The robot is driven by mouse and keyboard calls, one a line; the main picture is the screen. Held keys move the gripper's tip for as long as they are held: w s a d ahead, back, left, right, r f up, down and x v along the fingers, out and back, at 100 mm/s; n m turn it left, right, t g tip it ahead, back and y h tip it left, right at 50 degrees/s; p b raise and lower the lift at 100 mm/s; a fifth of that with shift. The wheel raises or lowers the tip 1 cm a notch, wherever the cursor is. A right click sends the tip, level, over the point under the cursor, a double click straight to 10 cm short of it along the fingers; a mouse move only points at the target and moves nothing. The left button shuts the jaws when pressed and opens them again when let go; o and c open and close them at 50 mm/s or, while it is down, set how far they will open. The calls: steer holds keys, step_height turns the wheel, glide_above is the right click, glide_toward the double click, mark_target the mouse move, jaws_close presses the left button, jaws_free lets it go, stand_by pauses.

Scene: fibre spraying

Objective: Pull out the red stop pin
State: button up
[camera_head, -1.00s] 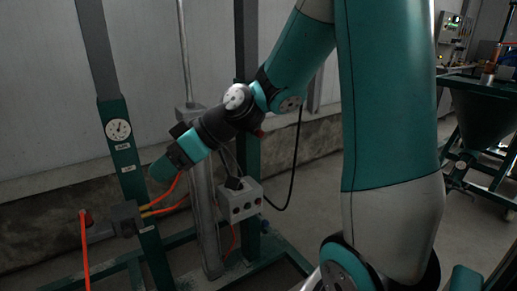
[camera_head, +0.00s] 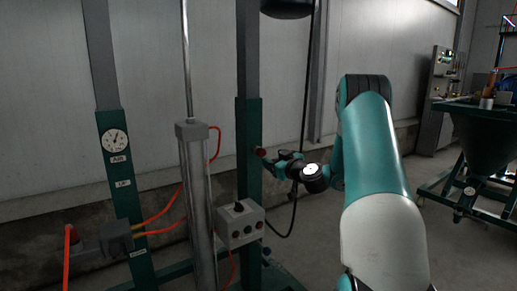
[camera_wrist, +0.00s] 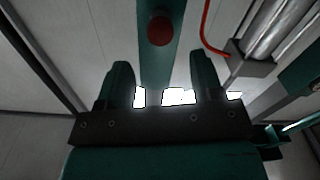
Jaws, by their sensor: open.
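The red stop pin (camera_head: 261,152) shows as a small round red knob on the green upright post (camera_head: 249,185) in the head view. In the wrist view the red knob (camera_wrist: 160,29) is large, on the green post, and lies beyond the fingertips, roughly centred between them. My gripper (camera_head: 270,163) is just right of the post in the head view. In the wrist view my gripper (camera_wrist: 162,75) has its two fingers spread apart with nothing between them. The pin's shaft is hidden behind the knob.
A grey control box (camera_head: 240,224) sits low on the post. A metal cylinder (camera_head: 200,205) with a red hose stands left of it. A gauge post (camera_head: 117,140) is farther left, and a black cable (camera_head: 298,190) hangs right of the post. A green hopper frame (camera_head: 485,135) stands at far right.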

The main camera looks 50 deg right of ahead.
mark_target(258, 151)
steer(key=p+x, duration=0.2)
steer(key=x, duration=0.8)
steer(key=shift+w+a, duration=0.1)
steer(key=shift+c, duration=0.3)
